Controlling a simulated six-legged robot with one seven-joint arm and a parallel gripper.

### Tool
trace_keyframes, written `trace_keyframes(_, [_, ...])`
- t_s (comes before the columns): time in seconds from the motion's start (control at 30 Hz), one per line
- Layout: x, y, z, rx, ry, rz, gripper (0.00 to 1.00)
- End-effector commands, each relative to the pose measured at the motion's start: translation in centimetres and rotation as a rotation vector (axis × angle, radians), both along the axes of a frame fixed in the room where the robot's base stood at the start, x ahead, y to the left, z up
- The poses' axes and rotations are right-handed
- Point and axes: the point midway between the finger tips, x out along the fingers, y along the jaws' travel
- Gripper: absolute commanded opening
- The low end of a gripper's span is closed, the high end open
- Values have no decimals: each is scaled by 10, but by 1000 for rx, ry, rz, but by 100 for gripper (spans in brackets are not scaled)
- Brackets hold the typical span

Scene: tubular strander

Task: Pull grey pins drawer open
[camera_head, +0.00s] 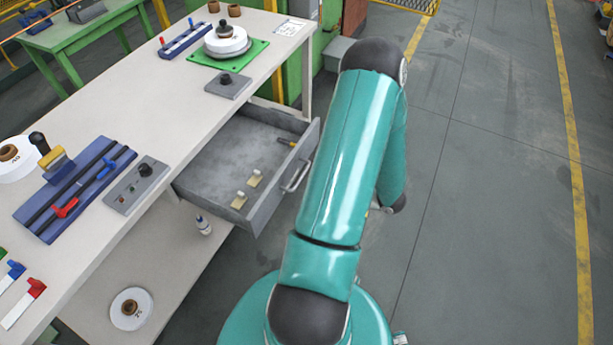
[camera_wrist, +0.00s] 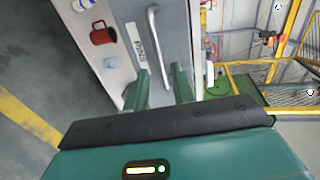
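The grey drawer (camera_head: 262,212) stands pulled out from under the white bench in the head view. It holds two small pale pieces and a dark, yellow-tipped item. Its metal bar handle (camera_head: 297,176) is on the front panel. In the wrist view, the drawer front (camera_wrist: 177,30) carries the handle (camera_wrist: 153,40) and a white label (camera_wrist: 136,46) whose text I cannot read surely. My gripper (camera_wrist: 161,82) has its two green fingers apart, with the handle's near end showing in the gap between them. I cannot tell whether they touch it. My arm hides the gripper in the head view.
The bench top (camera_head: 140,75) carries a blue rack (camera_head: 75,190), a grey button box (camera_head: 135,185) and a spool on a green plate (camera_head: 255,52). Open floor (camera_head: 480,180) lies to the right.

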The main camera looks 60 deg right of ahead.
Motion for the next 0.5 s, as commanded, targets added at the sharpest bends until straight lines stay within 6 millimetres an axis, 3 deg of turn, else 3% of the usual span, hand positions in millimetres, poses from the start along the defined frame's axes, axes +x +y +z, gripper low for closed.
trace_keyframes(0.23, [-53, -2, 11, 0, 2, -3, 25])
trace_keyframes(0.5, [-75, -2, 16, 1, 1, 0, 25])
